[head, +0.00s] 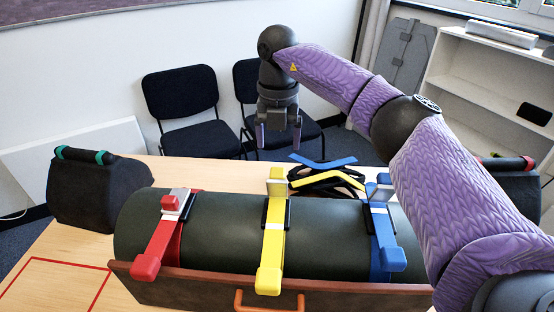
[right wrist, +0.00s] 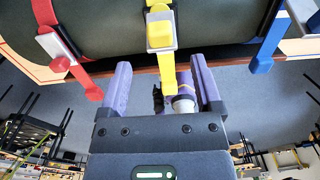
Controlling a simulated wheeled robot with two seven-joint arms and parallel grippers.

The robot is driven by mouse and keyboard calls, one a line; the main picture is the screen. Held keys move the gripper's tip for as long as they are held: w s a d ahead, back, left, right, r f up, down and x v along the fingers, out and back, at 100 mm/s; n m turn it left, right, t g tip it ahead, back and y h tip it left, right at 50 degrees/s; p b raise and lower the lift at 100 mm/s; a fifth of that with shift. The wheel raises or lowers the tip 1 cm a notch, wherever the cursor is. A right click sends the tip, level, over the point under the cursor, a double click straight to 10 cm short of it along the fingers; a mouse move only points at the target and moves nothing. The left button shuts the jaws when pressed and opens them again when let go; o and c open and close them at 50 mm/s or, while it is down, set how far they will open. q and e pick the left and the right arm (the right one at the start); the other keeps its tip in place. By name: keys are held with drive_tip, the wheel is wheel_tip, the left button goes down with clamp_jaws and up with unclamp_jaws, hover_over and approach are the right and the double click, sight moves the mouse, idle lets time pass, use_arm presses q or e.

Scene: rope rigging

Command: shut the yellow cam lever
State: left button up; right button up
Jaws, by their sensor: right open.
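A dark green roll (head: 230,228) lies across the table with red, yellow and blue straps over it. The yellow strap (head: 273,235) crosses its middle. On top, the yellow cam lever (head: 277,187) stands up as a block with a pale plate. In the right wrist view the yellow lever (right wrist: 160,35) is at top centre, with a yellow strap end below it. My right gripper (head: 279,138) is open and empty, pointing down above and behind the lever, apart from it. Its two purple fingers (right wrist: 160,64) show in the right wrist view. My left gripper is not in view.
The red lever (head: 175,201) is to the left and the blue strap (head: 383,235) to the right. Bent blue (head: 322,161) and yellow (head: 330,180) pieces with black loops lie behind the roll. A black bag (head: 98,190) stands left. Chairs (head: 183,105) stand behind.

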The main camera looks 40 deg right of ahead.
sight(278, 168)
wheel_tip(278, 168, down, 8)
drive_tip(key=shift+s+a+r+b, duration=0.1)
drive_tip(key=shift+s+r+b, duration=0.05)
drive_tip(key=shift+b, duration=0.4)
drive_tip(key=shift+c, duration=0.3)
clamp_jaws()
idle(0.6)
